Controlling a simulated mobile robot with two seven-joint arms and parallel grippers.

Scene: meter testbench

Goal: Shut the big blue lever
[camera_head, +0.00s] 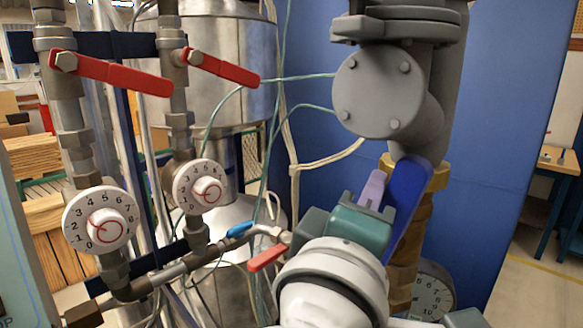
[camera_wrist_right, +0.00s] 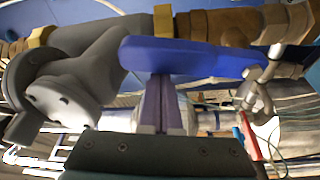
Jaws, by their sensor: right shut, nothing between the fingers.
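The big blue lever (camera_head: 408,200) is on the brass-coloured pipe fitting at right of centre. It slants from upper right down to lower left, and its lower part is partly behind my gripper. In the right wrist view the lever (camera_wrist_right: 200,57) lies across the picture just beyond my fingertips. My right gripper (camera_head: 373,188) is shut with nothing between its fingers, close beside the lever. In the wrist view its fingertips (camera_wrist_right: 160,82) meet the lever's edge; I cannot tell whether they press on it. My left gripper is not in view.
A grey flanged pipe (camera_head: 380,92) stands just above the lever. Two red levers (camera_head: 125,76) and two white dials (camera_head: 101,220) are at left. A small blue lever (camera_head: 239,229) and a small red one (camera_head: 267,258) sit left of my arm. A round gauge (camera_head: 433,290) is low right.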

